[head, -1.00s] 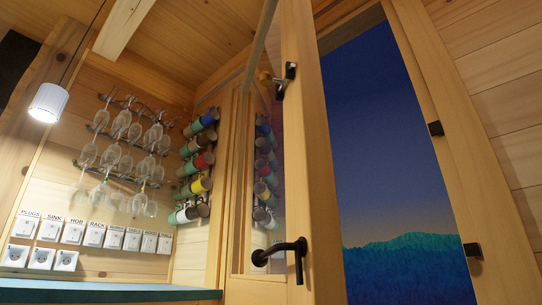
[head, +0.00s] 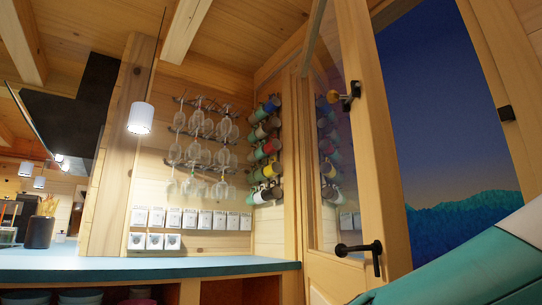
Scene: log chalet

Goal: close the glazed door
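The glazed door (head: 372,150) stands open at the right of the head view, swung inward beside the wall with the mugs. It has a light wooden frame and a tall glass pane (head: 327,170). A black lever handle (head: 362,249) sits low on its edge, and a latch with a round wooden knob (head: 343,97) sits higher up. The doorway (head: 445,130) to its right is open onto dusk sky and hills. Part of my teal and white arm shows at the lower right, in front of the doorway. My gripper is not in view.
A blue-topped counter (head: 150,268) runs along the lower left, up to near the door. Wine glasses (head: 200,140) and mugs (head: 265,150) hang on the walls behind it. A pendant lamp (head: 140,118) hangs above the counter. Black catch plates (head: 506,113) sit on the door jamb.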

